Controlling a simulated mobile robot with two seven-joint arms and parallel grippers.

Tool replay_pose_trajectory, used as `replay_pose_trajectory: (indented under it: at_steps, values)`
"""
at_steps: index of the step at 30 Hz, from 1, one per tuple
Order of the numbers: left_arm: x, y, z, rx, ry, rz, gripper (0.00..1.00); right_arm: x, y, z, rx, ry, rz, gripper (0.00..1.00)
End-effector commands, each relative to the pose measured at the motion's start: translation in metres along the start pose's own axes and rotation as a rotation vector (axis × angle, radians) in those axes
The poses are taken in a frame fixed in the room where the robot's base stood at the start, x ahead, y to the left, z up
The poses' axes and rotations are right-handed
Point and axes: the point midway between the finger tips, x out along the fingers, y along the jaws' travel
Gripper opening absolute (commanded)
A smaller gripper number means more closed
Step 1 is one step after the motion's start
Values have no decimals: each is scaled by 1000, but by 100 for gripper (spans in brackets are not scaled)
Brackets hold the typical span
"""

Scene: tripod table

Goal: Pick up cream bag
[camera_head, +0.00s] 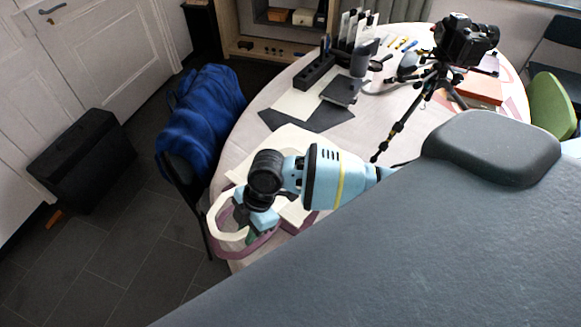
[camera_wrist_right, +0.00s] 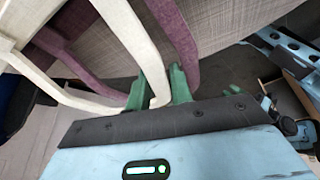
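The cream bag (camera_head: 216,223) is at the near left edge of the round table, its pale looped handle standing out beside a purple one. My right gripper (camera_head: 254,230) reaches down over these handles; its fingertips are partly hidden in the head view. In the right wrist view, the green fingers of my right gripper (camera_wrist_right: 158,92) stand close together on either side of a cream handle strap (camera_wrist_right: 135,40), which fills the gap between them. A purple strap (camera_wrist_right: 176,42) passes just outside the right finger. My left gripper is not in view.
The round table (camera_head: 222,180) also carries a camera on a tripod (camera_head: 438,75), dark stands (camera_head: 315,72) and a grey device (camera_head: 345,88). A blue jacket (camera_head: 203,112) hangs on a chair left of the table. A black box (camera_head: 82,160) stands on the floor.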

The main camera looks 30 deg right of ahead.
Motion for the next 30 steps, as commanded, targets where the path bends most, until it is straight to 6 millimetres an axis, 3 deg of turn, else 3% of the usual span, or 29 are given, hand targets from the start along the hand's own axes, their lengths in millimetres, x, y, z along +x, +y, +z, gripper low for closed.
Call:
replay_pose_trajectory:
  at_steps: [2, 7, 20, 27, 30]
  values:
    - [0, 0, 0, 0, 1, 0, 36, 0, 0, 0, 0, 0, 0, 19]
    - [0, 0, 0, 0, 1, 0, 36, 0, 0, 0, 0, 0, 0, 0]
    - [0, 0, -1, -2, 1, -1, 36, -6, 1, -3, -1, 1, 2, 0]
    - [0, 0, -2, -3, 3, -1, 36, -34, 1, -14, -3, 2, 3, 0]
    - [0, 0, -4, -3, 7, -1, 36, -36, -19, -11, -1, -1, -2, 0]
